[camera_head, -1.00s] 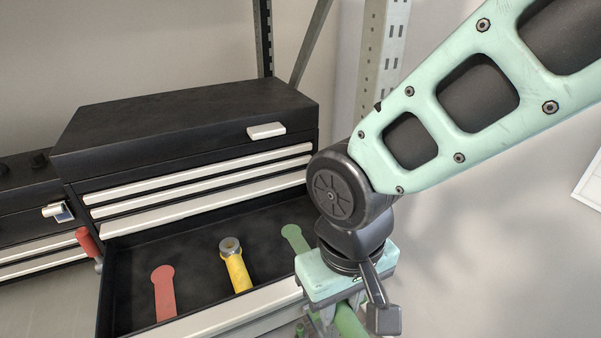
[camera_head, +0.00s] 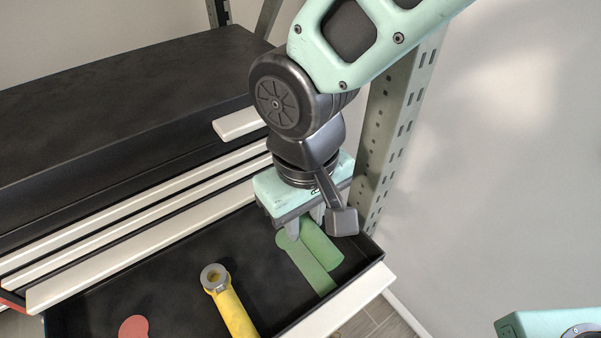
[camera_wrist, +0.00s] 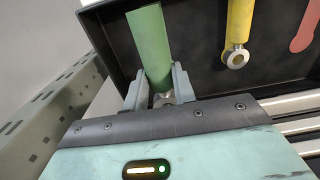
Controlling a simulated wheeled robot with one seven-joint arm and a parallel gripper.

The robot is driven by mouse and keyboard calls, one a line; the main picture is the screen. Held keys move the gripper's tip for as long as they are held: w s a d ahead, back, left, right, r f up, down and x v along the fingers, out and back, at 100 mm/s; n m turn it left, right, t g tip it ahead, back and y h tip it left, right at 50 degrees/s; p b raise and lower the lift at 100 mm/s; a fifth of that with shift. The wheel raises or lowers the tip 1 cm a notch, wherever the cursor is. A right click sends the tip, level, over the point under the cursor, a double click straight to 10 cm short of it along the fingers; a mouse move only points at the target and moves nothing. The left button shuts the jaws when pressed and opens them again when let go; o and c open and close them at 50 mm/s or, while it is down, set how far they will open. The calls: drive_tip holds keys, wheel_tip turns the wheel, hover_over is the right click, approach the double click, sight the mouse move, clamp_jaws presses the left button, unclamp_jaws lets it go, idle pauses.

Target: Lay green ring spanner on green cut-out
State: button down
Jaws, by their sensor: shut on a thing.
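The green ring spanner (camera_head: 321,245) is held in my gripper (camera_head: 304,226), over the right part of the open drawer. In the wrist view its green handle (camera_wrist: 150,42) points away from me, and its metal ring end (camera_wrist: 163,99) lies between the fingers of my gripper (camera_wrist: 159,82). The green cut-out (camera_head: 308,266) lies on the drawer floor, just left of the spanner handle in the head view and partly covered by it. The spanner is offset to the right of the cut-out. I cannot tell whether the spanner touches the floor.
A yellow ring spanner (camera_head: 230,302) lies in the drawer to the left, and a red cut-out (camera_head: 134,327) further left. The drawer's front wall (camera_head: 345,303) is close to the handle. A perforated rack post (camera_head: 398,130) stands just right of my gripper.

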sight(303, 259)
drive_tip(key=shift+f+b, duration=2.65)
drive_tip(key=shift+f, duration=1.25)
drive_tip(key=shift+f+b, duration=0.4)
drive_tip(key=shift+f, duration=0.3)
drive_tip(key=c, duration=1.1)
unclamp_jaws()
drive_tip(key=shift+o, duration=0.2)
drive_tip(key=shift+r, duration=0.1)
wheel_tip(303, 259, up, 17)
drive_tip(key=b, duration=0.4)
drive_tip(key=shift+r, duration=0.15)
